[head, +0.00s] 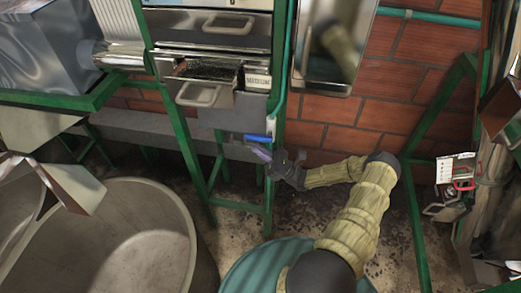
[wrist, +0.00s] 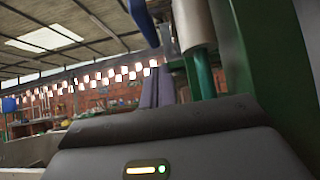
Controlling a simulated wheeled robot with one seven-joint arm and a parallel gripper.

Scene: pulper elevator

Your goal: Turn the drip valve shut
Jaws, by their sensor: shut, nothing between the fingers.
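The drip valve's blue lever (head: 257,138) lies roughly level in the head view, pointing left from the pale valve body (head: 271,126) on the green pipe. In the wrist view, the blue lever (wrist: 143,22) hangs tilted at the top, beside the pale valve body (wrist: 192,25). My gripper (head: 254,148) is just below the lever in the head view, its purple-grey fingers pointing up and left. In the wrist view, my gripper (wrist: 157,75) is shut and empty, with its fingertips below the lever. I cannot tell whether they touch it.
Green frame legs (head: 193,160) stand close to my gripper. A metal tray with a handle (head: 200,94) is above. A large round grey tub (head: 150,235) is at the lower left. A brick wall (head: 330,120) stands behind. A teal drum (head: 255,268) sits at the bottom.

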